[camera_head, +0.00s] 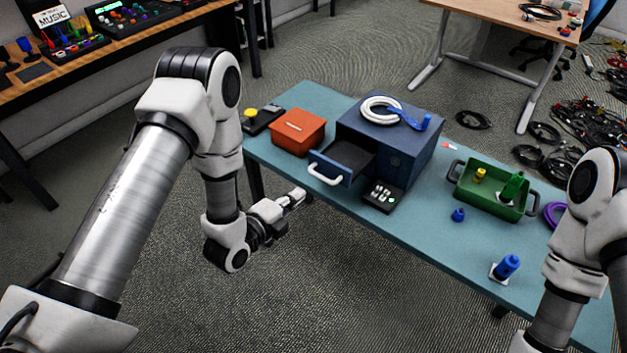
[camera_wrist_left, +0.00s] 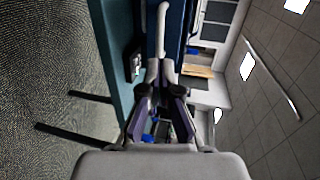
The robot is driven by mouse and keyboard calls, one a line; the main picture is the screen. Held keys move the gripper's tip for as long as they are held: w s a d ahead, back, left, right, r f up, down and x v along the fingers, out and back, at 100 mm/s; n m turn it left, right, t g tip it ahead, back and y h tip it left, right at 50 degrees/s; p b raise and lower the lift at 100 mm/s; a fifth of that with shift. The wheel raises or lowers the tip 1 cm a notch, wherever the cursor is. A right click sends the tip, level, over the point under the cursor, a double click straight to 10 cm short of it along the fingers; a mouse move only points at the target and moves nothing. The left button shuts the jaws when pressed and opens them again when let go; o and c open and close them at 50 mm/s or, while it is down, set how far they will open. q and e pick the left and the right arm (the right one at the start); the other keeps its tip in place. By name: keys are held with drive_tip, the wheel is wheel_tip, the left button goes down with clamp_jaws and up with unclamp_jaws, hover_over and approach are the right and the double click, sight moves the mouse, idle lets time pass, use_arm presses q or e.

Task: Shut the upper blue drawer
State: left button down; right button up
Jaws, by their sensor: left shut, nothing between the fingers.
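The blue drawer cabinet (camera_head: 412,152) stands on the teal table. Its upper drawer (camera_head: 345,158) is pulled out toward the front left, and its dark inside shows empty. A white bar handle (camera_head: 326,176) is on the drawer front. My left gripper (camera_head: 299,194) is shut and empty, just off the table's front edge, a little below and left of the handle and apart from it. In the left wrist view, the shut fingers (camera_wrist_left: 160,68) point toward the white handle (camera_wrist_left: 163,22). My right gripper is out of view; only its arm shows at the right edge.
An orange-red box (camera_head: 297,131) stands close left of the drawer. A small black device (camera_head: 383,196) sits in front of the cabinet. A coiled white cable (camera_head: 380,109) lies on top. A green tray (camera_head: 490,193) is to the right. Floor in front of the table is clear.

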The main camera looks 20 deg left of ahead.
sight(320, 178)
use_arm(q)
drive_tip(key=p+x, duration=0.1)
drive_tip(key=x, duration=0.6)
drive_tip(key=shift+w, duration=0.1)
drive_tip(key=shift+f, duration=0.1)
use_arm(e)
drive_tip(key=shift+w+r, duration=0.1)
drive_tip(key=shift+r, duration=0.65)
